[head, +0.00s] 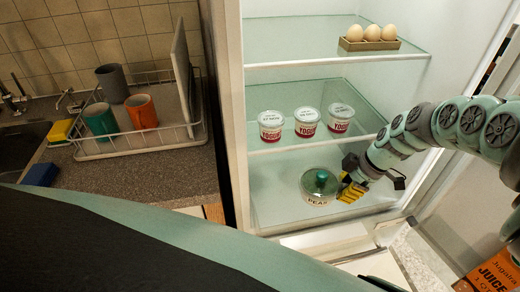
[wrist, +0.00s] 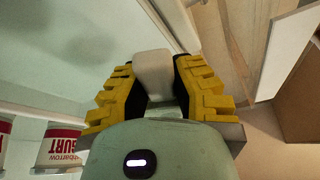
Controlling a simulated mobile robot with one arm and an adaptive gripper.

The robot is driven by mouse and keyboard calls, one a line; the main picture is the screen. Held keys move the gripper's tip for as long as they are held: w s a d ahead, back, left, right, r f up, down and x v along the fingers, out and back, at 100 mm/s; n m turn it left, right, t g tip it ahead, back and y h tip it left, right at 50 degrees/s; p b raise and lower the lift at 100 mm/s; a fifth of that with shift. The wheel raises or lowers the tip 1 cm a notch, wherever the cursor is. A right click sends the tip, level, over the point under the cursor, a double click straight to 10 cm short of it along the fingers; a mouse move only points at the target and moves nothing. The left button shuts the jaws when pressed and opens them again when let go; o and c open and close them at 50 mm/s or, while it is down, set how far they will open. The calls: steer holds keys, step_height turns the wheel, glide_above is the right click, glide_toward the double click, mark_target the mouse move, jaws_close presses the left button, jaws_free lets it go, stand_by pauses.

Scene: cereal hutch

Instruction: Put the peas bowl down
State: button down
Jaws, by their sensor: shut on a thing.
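My gripper (head: 350,186) reaches in from the right and is shut on the bowl's right side. In the wrist view my gripper (wrist: 153,90) has its yellow-padded fingers on either side of a pale part of the bowl (wrist: 153,72). I cannot tell whether the bowl's base touches the fridge floor (head: 275,212).
Three yogurt cups (head: 307,122) stand on the glass shelf (head: 262,98) above. An egg holder (head: 368,45) is on the top shelf. A juice carton (head: 494,272) is at the lower right. A dish rack (head: 165,137) with cups stands on the left counter. The fridge floor left of the bowl is clear.

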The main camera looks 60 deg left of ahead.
steer(key=b, duration=0.4)
glide_above(326, 225)
steer(key=d, duration=0.1)
step_height(326, 225, down, 5)
steer(key=f, duration=0.3)
steer(key=f+b, duration=0.1)
steer(key=f, duration=0.2)
steer(key=f+b, duration=0.1)
steer(key=f, duration=0.2)
steer(key=shift+w+a+f, duration=0.1)
steer(key=shift+w+f, duration=0.15)
steer(key=shift+w, duration=0.1)
steer(key=shift+w+f, duration=0.1)
steer(key=shift+f, duration=0.05)
steer(key=shift+f, duration=0.1)
steer(key=c, duration=0.9)
jaws_free()
steer(key=shift+c, duration=0.2)
steer(key=p+v, duration=0.2)
steer(key=v, duration=1)
